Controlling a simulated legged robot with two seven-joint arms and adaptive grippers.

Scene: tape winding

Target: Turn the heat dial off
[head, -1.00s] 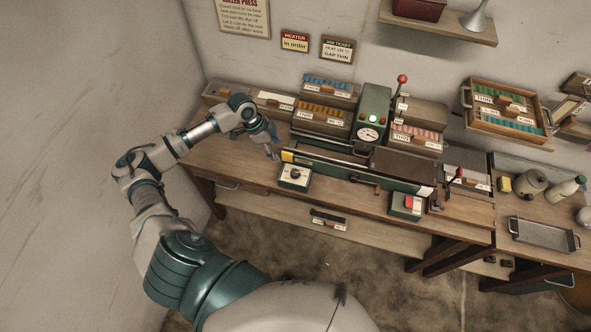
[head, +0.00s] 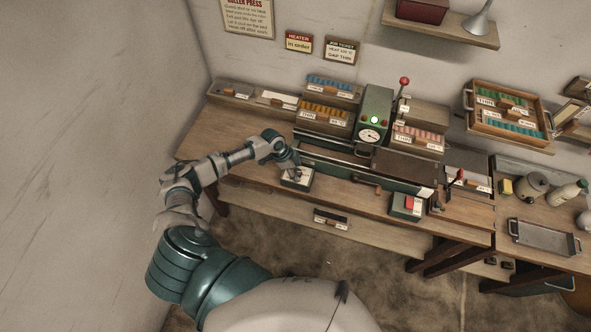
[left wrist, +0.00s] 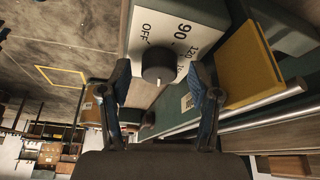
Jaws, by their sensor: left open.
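The heat dial is a dark round knob (left wrist: 158,62) on a white plate (left wrist: 135,40) marked OFF, 90, 120 and a further number cut off by a finger. My left gripper (head: 293,168) is open over this box. In the left wrist view its two fingers (left wrist: 158,72) stand on either side of the knob, with gaps visible. My right gripper is not in view.
The green roller press (head: 372,118) stands behind and right of the dial box, its long bed close by. A box with a red switch (head: 408,205) is further right. A yellow block (left wrist: 248,75) is close beside the right finger in the wrist view.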

